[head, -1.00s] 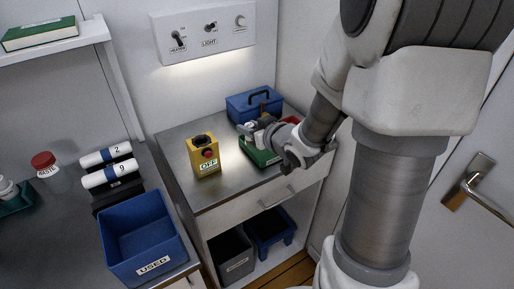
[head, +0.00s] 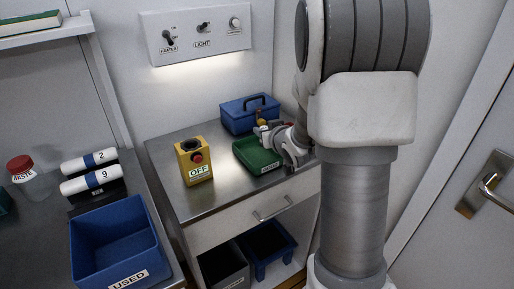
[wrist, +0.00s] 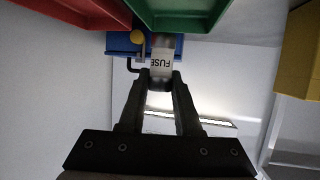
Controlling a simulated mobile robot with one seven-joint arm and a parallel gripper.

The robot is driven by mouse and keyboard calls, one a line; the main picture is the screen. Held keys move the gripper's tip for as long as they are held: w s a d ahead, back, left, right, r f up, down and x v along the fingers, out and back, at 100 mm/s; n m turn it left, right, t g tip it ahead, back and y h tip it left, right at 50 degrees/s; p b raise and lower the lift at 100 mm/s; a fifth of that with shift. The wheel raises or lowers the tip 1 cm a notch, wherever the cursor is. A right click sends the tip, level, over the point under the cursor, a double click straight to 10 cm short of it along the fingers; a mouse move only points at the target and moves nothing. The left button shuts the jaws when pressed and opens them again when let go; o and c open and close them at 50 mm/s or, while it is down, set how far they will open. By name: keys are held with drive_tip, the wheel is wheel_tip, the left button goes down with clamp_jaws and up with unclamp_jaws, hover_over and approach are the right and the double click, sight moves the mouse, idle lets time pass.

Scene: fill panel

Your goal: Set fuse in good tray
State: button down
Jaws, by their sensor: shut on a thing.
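My gripper (wrist: 160,78) is shut on a fuse (wrist: 161,56), a pale cylinder labelled FUSE in the wrist view. In the head view my gripper (head: 262,131) is at the back right of the green tray (head: 250,165), near its rim; the fuse is too small to make out surely there. The green tray has a front label too small to read, and its inside looks empty where visible. It also shows at the top of the wrist view (wrist: 185,22), beside the fuse. Whether fuse and tray touch is unclear.
A red tray (wrist: 85,10) is beside the green one, mostly hidden by my arm in the head view. A blue toolbox (head: 247,114) stands behind. A yellow box marked OFF (head: 194,163) stands left. A blue USED bin (head: 115,245) is on the left counter.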

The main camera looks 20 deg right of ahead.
drive_tip(key=shift+w+a+f, duration=0.35)
drive_tip(key=shift+w+f, duration=0.1)
drive_tip(key=shift+w, duration=0.15)
drive_tip(key=shift+w+a+f, duration=0.35)
drive_tip(key=shift+w+f, duration=0.05)
drive_tip(key=shift+w, duration=0.15)
drive_tip(key=shift+f+b, duration=0.6)
drive_tip(key=shift+f, duration=1.3)
drive_tip(key=shift+f, duration=0.15)
drive_tip(key=c, duration=0.6)
unclamp_jaws()
